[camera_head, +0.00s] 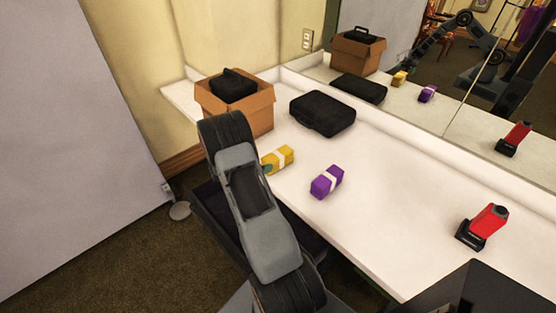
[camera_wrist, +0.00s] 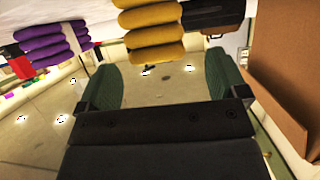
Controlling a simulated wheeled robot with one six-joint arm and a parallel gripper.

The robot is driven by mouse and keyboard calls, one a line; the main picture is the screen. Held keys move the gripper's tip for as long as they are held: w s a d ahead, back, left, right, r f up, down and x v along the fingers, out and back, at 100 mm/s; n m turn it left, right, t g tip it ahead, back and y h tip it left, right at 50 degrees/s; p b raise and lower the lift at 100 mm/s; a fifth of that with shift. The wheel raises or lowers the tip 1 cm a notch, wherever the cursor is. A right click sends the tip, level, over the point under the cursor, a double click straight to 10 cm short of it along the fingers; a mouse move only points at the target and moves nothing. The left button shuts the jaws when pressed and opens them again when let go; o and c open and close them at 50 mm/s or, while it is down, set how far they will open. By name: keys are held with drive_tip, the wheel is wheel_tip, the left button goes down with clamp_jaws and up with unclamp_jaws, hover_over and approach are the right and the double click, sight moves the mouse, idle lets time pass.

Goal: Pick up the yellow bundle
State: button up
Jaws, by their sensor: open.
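The yellow bundle (camera_head: 286,153) with a white band lies on the white counter, between the cardboard box and the purple bundle. In the wrist view the yellow bundle (camera_wrist: 152,32) shows as stacked rolls at the top centre. My gripper (camera_wrist: 163,72) is open, its two green fingers apart with nothing held between them. The bundle appears just ahead of the gap, nearer the left finger. In the head view my arm hides most of my gripper; a bit of a green finger (camera_head: 267,169) shows at the bundle's near left end. I cannot tell whether they touch.
A purple bundle (camera_head: 327,182) lies to the right. An open cardboard box (camera_head: 258,112) holding a black item (camera_head: 233,86) stands behind left. A black case (camera_head: 322,113) lies behind. A red-and-black device (camera_head: 483,226) stands far right. A mirror (camera_head: 420,85) backs the counter.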

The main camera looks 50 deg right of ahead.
sight(270, 160)
drive_tip(key=shift+p+x, duration=0.55)
drive_tip(key=shift+x, duration=2.1)
drive_tip(key=shift+s+a, duration=0.1)
drive_tip(key=shift+c, duration=0.4)
drive_tip(key=c, duration=1)
